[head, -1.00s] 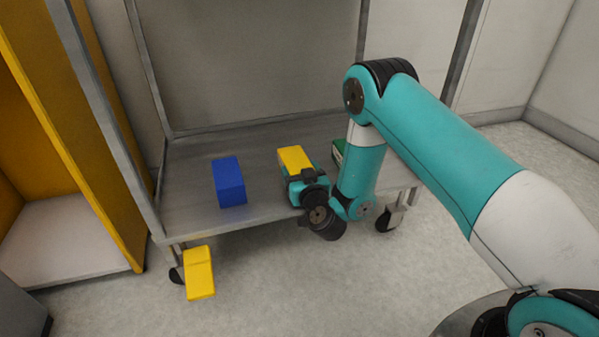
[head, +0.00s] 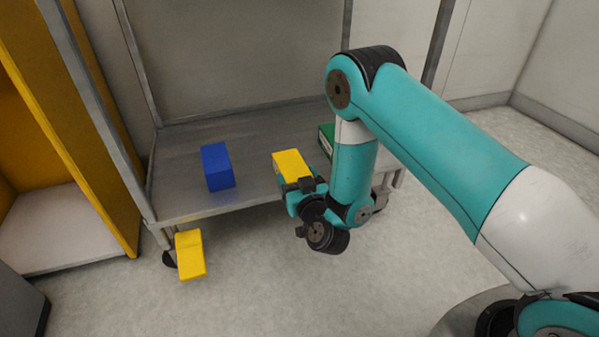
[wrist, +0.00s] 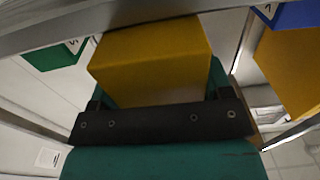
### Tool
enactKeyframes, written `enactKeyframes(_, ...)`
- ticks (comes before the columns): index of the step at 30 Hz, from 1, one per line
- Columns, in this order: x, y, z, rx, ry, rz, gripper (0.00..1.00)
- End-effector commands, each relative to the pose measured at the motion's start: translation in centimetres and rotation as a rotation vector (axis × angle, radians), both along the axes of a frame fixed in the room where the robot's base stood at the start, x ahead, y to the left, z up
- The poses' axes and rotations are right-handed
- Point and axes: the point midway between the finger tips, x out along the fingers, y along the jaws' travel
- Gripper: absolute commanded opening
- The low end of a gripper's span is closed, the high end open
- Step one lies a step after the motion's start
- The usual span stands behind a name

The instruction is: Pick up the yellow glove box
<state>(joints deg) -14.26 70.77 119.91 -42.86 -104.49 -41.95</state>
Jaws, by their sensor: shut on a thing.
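The yellow glove box (head: 290,162) is at the front part of the grey metal shelf, between a blue box and a green box. My gripper (head: 300,192) is shut on its near end, and the box extends beyond it toward the shelf. In the wrist view the yellow box (wrist: 155,55) fills the space between the teal fingers, beyond the dark gripper bar. The gripper (wrist: 160,95) hides its near end. I cannot tell whether the box's underside touches the shelf.
The blue box (head: 217,167) stands left on the shelf (head: 190,207). The green box (head: 326,138) is partly behind my arm. A yellow block (head: 190,254) is by the caster at lower left. A yellow cabinet (head: 95,130) stands at left. Open floor lies in front.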

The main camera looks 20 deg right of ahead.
Motion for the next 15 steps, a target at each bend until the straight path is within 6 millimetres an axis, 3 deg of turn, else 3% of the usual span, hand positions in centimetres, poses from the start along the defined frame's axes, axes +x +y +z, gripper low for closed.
enactKeyframes(15,-0.65,0.14,-0.09,0.0,0.002,0.005,0.42)
